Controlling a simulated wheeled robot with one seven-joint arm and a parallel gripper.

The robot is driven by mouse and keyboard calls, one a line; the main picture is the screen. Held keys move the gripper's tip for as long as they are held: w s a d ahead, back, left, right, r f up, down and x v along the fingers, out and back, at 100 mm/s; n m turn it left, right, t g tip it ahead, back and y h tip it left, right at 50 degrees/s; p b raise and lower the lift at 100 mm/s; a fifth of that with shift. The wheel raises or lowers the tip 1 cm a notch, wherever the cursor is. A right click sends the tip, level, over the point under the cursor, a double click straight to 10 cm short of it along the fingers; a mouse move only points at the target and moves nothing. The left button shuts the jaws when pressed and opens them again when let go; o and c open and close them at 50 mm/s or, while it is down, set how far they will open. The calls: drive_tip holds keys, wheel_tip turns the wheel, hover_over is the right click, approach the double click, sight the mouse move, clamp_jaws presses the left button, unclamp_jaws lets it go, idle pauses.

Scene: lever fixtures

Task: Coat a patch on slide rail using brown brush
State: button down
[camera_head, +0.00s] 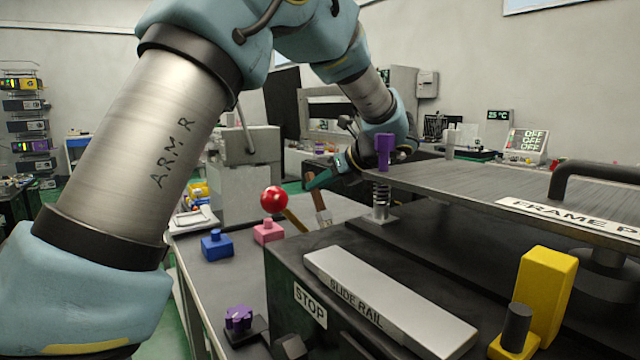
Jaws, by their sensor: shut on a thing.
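The slide rail (345,272) is a long pale grey bar with its name printed along its front, lying on a dark fixture at the lower middle. My gripper (318,181) is beyond the rail's far left end, above the grey bench, and shut on the brown brush (313,194). The brush hangs nearly upright with its pale head low. The brush is apart from the rail in the picture. The exact contact of the fingers with the handle is small and partly hidden. I cannot tell whether the brush head touches anything.
A red ball (274,199) on a tan stick stands left of the brush. Blue (217,246) and pink (268,233) blocks sit on the bench. A frame plate (460,184) with a purple post (384,150) overhangs at right. A yellow block (545,290) stands beside the rail's near end.

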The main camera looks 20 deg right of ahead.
sight(320, 195)
drive_tip(key=shift+f, duration=0.6)
idle(1.1)
drive_tip(key=shift+r, duration=0.1)
wheel_tip(320, 195, up, 7)
drive_tip(key=p, duration=0.6)
drive_tip(key=shift+p, duration=0.4)
idle(0.4)
